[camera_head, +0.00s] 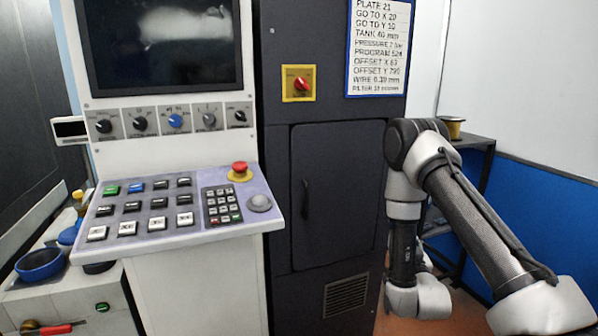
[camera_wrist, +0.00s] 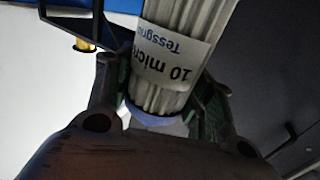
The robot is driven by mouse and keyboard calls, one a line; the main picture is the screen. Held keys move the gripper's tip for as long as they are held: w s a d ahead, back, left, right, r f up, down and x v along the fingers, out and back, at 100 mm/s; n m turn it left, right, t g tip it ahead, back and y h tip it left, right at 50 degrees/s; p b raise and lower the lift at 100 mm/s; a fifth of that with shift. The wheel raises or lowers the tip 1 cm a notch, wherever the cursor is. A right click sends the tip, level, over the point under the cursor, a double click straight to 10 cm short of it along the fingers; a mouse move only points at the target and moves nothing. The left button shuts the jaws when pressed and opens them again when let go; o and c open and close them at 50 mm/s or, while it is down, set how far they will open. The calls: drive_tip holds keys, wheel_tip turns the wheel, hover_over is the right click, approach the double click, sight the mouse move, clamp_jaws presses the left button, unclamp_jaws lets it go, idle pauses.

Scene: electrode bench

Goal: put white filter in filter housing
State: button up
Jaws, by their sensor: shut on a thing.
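The white filter (camera_wrist: 180,60) shows in the wrist view as a pleated white cylinder with a pale blue-grey end cap. Its printed label reads "10 micr…" and "Tessgra…", upside down in this view. My gripper (camera_wrist: 163,88) is shut on it, with one finger at each side. The filter's far end runs out of the top of the frame. In the head view my arm is folded at the right, and neither the gripper jaws nor the filter can be made out there.
A control console (camera_head: 180,215) with buttons and a screen stands at the left. A dark cabinet (camera_head: 335,195) with a closed door stands behind it. A dark shelf (camera_head: 478,142) with a brass-coloured spool (camera_head: 452,127) is behind my arm.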

drive_tip(key=s+a+r+y, duration=0.1)
drive_tip(key=s+a+r, duration=0.2)
drive_tip(key=r, duration=0.3)
drive_tip(key=shift+s+a+n, duration=0.25)
drive_tip(key=shift+s+n, duration=0.05)
drive_tip(key=shift+s, duration=0.15)
